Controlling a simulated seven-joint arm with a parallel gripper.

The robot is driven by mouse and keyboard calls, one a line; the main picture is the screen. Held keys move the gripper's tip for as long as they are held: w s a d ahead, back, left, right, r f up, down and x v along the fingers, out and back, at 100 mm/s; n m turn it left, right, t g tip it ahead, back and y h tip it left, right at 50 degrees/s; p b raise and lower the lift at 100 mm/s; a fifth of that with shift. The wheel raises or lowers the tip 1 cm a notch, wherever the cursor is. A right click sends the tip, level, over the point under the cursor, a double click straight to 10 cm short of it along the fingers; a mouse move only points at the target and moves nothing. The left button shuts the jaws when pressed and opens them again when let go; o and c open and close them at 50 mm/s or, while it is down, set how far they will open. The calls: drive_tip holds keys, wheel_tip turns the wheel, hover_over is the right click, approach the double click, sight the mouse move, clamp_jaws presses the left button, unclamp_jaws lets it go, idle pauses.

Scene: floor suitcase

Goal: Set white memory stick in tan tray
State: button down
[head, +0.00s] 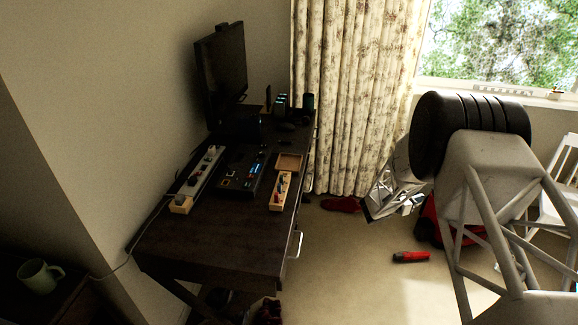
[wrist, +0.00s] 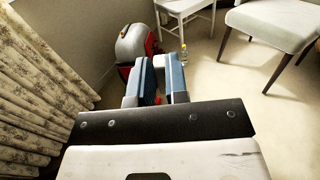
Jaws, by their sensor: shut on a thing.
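The tan tray (head: 289,162) is a small, shallow square on the dark desk in the head view, and it looks empty. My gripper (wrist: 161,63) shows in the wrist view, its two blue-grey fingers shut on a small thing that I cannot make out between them. It is held out over the floor to the right of the desk, well away from the tray. I cannot pick out the white memory stick for certain in either view.
On the desk (head: 222,235), a long tan box (head: 281,191) of small items stands in front of the tray. A black device (head: 243,173), a power strip (head: 206,168) and a monitor (head: 222,75) are also there. A red-and-grey case (wrist: 133,44) stands beyond my fingers.

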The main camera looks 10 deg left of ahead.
drive_tip(key=s+a+f+m+g, duration=0.25)
drive_tip(key=s+m+g, duration=0.35)
drive_tip(key=g, duration=0.3)
drive_tip(key=s+a+f+m+g, duration=0.1)
drive_tip(key=s+f+m+g, duration=0.4)
drive_tip(key=g, duration=0.4)
drive_tip(key=s+a+f+m+g+y, duration=0.1)
drive_tip(key=s+a+m+g+y, duration=0.3)
drive_tip(key=a+m+y, duration=0.35)
drive_tip(key=s+a+m+g+y, duration=0.4)
drive_tip(key=a+m+g+y, duration=0.15)
drive_tip(key=a+y, duration=0.3)
drive_tip(key=w+a+r+m+t+y, duration=0.2)
drive_tip(key=a+m+t+y, duration=0.25)
drive_tip(key=a+y, duration=0.25)
drive_tip(key=w+a+r+m+t+y, duration=0.35)
drive_tip(key=a+m+y, duration=0.25)
drive_tip(key=a+y, duration=0.2)
drive_tip(key=w+a+r+m+t, duration=0.3)
drive_tip(key=w+m+t, duration=0.3)
drive_tip(key=t, duration=0.3)
drive_tip(key=w+a+r+m+t+y, duration=0.1)
drive_tip(key=w+a+r+m+t, duration=0.2)
drive_tip(key=w+r+m+t, duration=0.3)
drive_tip(key=shift+w+t, duration=0.75)
drive_tip(key=shift+t, duration=0.6)
